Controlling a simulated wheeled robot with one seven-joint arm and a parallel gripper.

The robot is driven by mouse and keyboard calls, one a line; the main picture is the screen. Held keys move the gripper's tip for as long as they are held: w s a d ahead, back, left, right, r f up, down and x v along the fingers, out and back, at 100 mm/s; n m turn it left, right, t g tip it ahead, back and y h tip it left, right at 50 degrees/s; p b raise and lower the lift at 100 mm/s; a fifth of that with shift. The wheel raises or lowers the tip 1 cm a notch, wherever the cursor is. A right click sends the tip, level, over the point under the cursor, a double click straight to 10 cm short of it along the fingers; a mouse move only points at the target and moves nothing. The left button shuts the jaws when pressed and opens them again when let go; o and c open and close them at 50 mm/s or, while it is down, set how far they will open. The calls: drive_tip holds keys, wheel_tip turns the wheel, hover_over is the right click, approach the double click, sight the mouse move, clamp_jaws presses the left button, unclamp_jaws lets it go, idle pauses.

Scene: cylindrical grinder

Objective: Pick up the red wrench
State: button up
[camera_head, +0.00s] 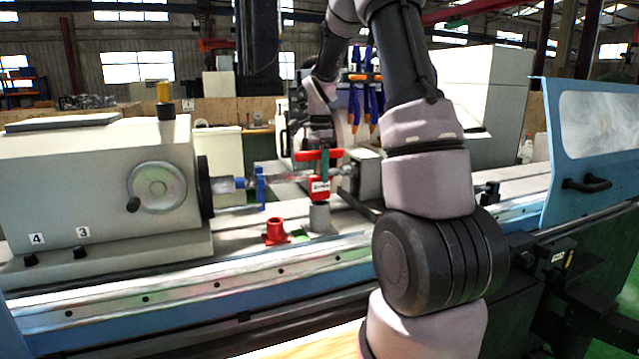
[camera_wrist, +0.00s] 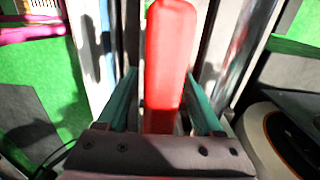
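The red wrench (camera_wrist: 168,60) shows in the wrist view as a long red bar with a rounded end. It lies between the two teal fingers of my gripper (camera_wrist: 163,85). The fingers stand close on either side of it; whether both press on it is not clear. In the head view my gripper (camera_head: 324,166) is over the middle of the machine bed. A red bar and a red block with a white label show around its teal finger there. The wrench's lower part is hidden behind the gripper's palm in the wrist view.
The grey headstock (camera_head: 95,185) with a handwheel (camera_head: 157,188) stands at left. A red holder (camera_head: 276,232) and a blue support (camera_head: 261,188) are on the machine bed near the gripper. A blue door (camera_head: 600,150) with a window is at right.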

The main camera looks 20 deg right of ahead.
clamp_jaws()
idle(1.2)
